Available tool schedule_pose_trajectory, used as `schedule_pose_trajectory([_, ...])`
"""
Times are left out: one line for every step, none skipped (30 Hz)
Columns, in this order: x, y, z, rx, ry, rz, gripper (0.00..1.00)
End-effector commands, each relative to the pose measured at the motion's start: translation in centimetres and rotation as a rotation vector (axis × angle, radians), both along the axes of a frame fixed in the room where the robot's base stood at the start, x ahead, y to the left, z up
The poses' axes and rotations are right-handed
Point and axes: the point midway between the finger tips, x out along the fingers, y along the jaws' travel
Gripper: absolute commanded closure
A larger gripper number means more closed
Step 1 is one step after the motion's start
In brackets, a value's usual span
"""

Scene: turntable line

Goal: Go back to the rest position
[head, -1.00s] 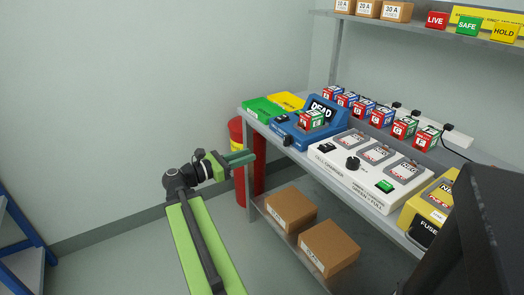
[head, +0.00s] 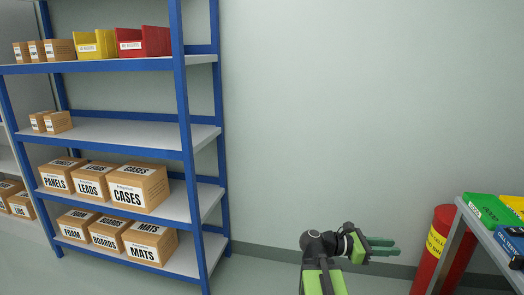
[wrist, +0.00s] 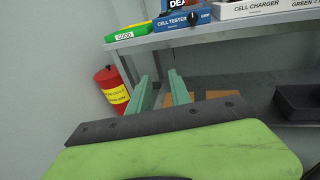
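My gripper (head: 397,247) is at the lower right of the head view, in front of the pale wall, with its fingers pointing right toward the bench. In the wrist view my gripper (wrist: 160,80) shows two green fingers with a clear gap between them. It is open and holds nothing. It touches nothing that I can see.
A blue-framed shelf (head: 185,130) with boxes and bins stands at left. Floor between shelf and bench looks clear.

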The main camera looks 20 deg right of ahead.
Motion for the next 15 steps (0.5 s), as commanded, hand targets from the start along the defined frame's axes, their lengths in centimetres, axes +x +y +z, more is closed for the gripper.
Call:
schedule_pose_trajectory([2.4, 2.9, -2.0, 0.070, -0.057, 0.052, 0.75])
schedule_pose_trajectory([3.5, 4.7, -3.3, 0.119, -0.103, 0.074, 0.75])
schedule_pose_trajectory([5.0, 7.1, -5.2, 0.187, -0.171, 0.097, 0.75])
schedule_pose_trajectory([6.0, 9.0, -6.6, 0.241, -0.229, 0.106, 0.75])
schedule_pose_trajectory([6.9, 11.0, -8.0, 0.297, -0.287, 0.109, 0.75])
schedule_pose_trajectory([7.9, 13.7, -9.9, 0.373, -0.369, 0.104, 0.75])
schedule_pose_trajectory([8.6, 15.8, -11.3, 0.433, -0.431, 0.092, 0.75])
schedule_pose_trajectory([9.1, 18.0, -12.6, 0.492, -0.492, 0.072, 0.75])
schedule_pose_trajectory([9.7, 20.9, -14.1, 0.569, -0.572, 0.035, 0.75])
schedule_pose_trajectory([10.1, 22.9, -15.2, 0.623, -0.628, -0.002, 0.75])
schedule_pose_trajectory([10.3, 24.8, -16.1, 0.675, -0.681, -0.043, 0.75])
schedule_pose_trajectory([10.5, 27.3, -17.3, 0.739, -0.748, -0.107, 0.75])
schedule_pose_trajectory([10.6, 29.1, -18.0, 0.783, -0.795, -0.161, 0.75])
schedule_pose_trajectory([10.7, 30.8, -18.6, 0.825, -0.841, -0.222, 0.75])
schedule_pose_trajectory([10.7, 33.0, -19.4, 0.875, -0.902, -0.315, 0.75])
